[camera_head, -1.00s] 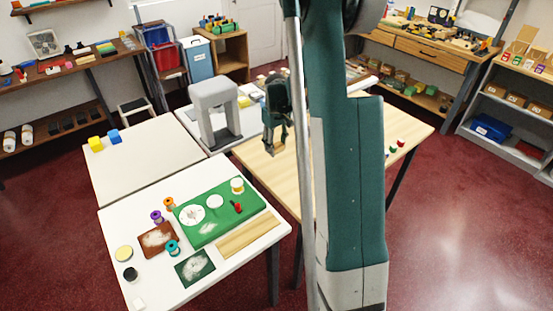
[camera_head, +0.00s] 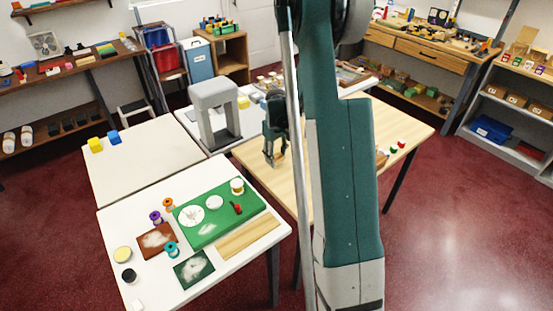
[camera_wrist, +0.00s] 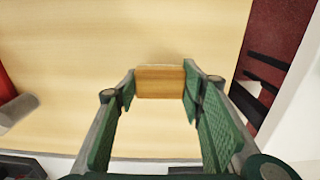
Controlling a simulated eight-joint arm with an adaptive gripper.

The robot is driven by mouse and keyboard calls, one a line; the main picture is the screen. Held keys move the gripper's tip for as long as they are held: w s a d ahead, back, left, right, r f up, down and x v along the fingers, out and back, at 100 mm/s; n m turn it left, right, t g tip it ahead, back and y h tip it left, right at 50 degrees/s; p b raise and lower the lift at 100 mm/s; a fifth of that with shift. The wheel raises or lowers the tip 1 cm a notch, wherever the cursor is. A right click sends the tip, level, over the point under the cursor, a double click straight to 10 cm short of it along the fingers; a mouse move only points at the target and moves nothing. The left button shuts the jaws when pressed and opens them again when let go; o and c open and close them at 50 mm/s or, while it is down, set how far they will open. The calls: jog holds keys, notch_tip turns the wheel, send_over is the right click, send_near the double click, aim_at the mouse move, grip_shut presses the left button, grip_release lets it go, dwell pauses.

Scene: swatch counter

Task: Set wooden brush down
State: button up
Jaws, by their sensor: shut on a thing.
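The wooden brush (camera_wrist: 160,82) shows in the wrist view as a brown block between my two green fingers. My gripper (camera_wrist: 160,90) is shut on it. In the head view my gripper (camera_head: 275,160) points down over the left part of the light wooden table (camera_head: 257,160). The brush is close over or on the tabletop; I cannot tell whether it touches. The brush's far side and underside are hidden, and in the head view it is too small to make out clearly.
A white table (camera_head: 115,230) with a green board (camera_head: 225,228) stands front left. A grey arch-shaped stand (camera_head: 213,108) is behind left of my gripper. Small red and green pieces (camera_head: 397,147) lie on the wooden table's right part. The tabletop around the brush looks bare.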

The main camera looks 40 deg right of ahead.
aim_at(276, 156)
jog(key=shift+f, duration=0.25)
jog(key=shift+f, duration=0.15)
jog(key=o, duration=0.9)
jog(key=shift+r, duration=0.2)
notch_tip(276, 156, up, 12)
jog(key=p, duration=0.1)
dwell(0.4)
dwell(0.4)
